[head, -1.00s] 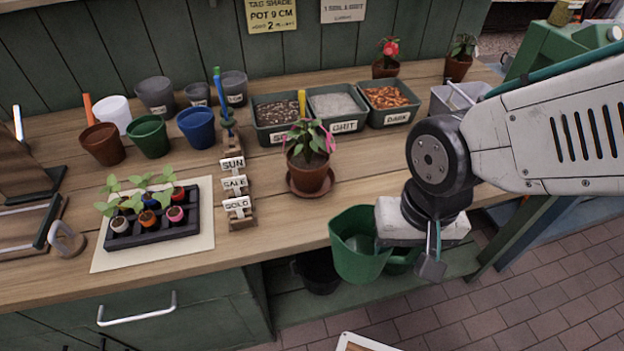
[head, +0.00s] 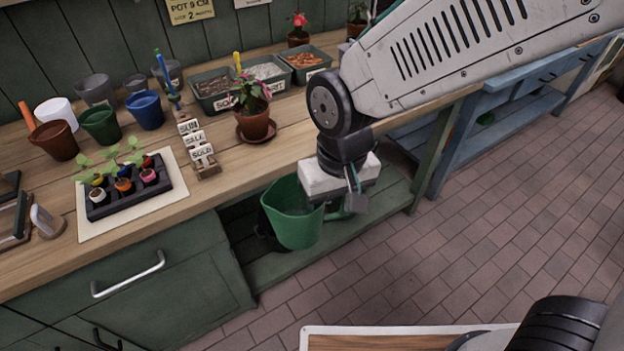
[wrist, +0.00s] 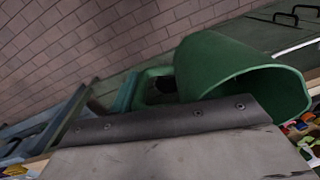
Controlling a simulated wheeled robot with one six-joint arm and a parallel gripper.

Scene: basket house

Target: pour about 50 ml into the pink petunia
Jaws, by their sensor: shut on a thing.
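My gripper (head: 338,205) is shut on a green watering jug (head: 291,216), holding it in front of the bench edge, below the bench top. The jug's wide open mouth faces up in the head view, and its inside looks empty or too dark to tell the water level. In the wrist view the jug (wrist: 235,75) fills the upper right; the fingertips are hidden behind my wrist. A potted plant with pink flowers (head: 249,92) in a brown pot (head: 256,124) stands on a saucer (head: 257,137) on the bench, up and left of the jug.
Wooden tags (head: 201,153) stand left of the plant. A black seedling tray (head: 124,190) sits on a pale mat at the left. Bins of soil, grit and bark (head: 305,63) stand behind. Another plant with a red flower (head: 299,24) is at the back. Open floor lies at right.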

